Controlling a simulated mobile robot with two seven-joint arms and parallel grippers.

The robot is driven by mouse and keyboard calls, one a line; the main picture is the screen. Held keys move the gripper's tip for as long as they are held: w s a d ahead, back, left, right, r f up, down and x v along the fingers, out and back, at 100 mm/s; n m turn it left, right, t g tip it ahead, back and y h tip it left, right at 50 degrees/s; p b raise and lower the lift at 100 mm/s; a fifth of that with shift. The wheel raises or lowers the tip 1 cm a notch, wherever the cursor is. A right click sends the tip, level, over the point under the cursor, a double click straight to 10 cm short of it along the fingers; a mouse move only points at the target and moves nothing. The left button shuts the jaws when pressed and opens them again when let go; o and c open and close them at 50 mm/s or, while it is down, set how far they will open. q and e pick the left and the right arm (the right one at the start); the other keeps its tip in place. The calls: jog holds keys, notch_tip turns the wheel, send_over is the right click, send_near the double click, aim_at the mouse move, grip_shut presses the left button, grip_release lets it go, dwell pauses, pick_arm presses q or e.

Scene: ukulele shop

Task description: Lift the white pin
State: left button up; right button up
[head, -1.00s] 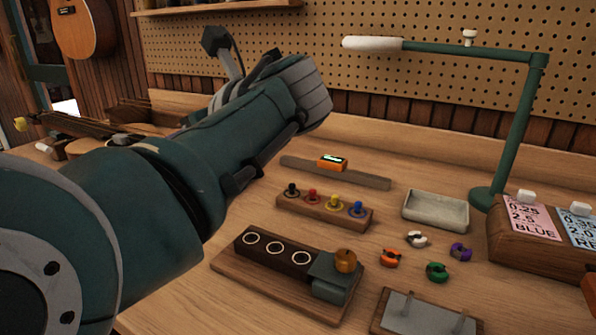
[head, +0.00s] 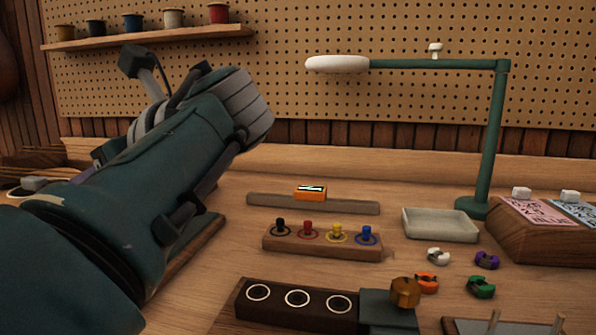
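No peg plainly shaped as a white pin shows. The pegs in the small wooden block (head: 320,246) are black (head: 281,225), red (head: 308,229), yellow (head: 337,231) and blue (head: 367,233). A small white C-shaped piece (head: 438,256) lies on the bench right of the block, and I cannot tell whether it is the white pin. A small white knob (head: 435,48) sits on top of the lamp arm. My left arm reaches in from the left, raised over the bench, well apart from these pieces. Its fingers do not show. My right gripper is out of view.
Orange (head: 427,283), purple (head: 487,260) and green (head: 481,287) C-shaped pieces lie near the white one. A pale tray (head: 440,225) and a green lamp (head: 492,130) stand behind. A dark block with ringed holes (head: 297,305) is in front.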

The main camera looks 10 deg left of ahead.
pick_arm(q)
jog(key=shift+d, duration=0.1)
grip_shut()
dwell(0.3)
dwell(1.1)
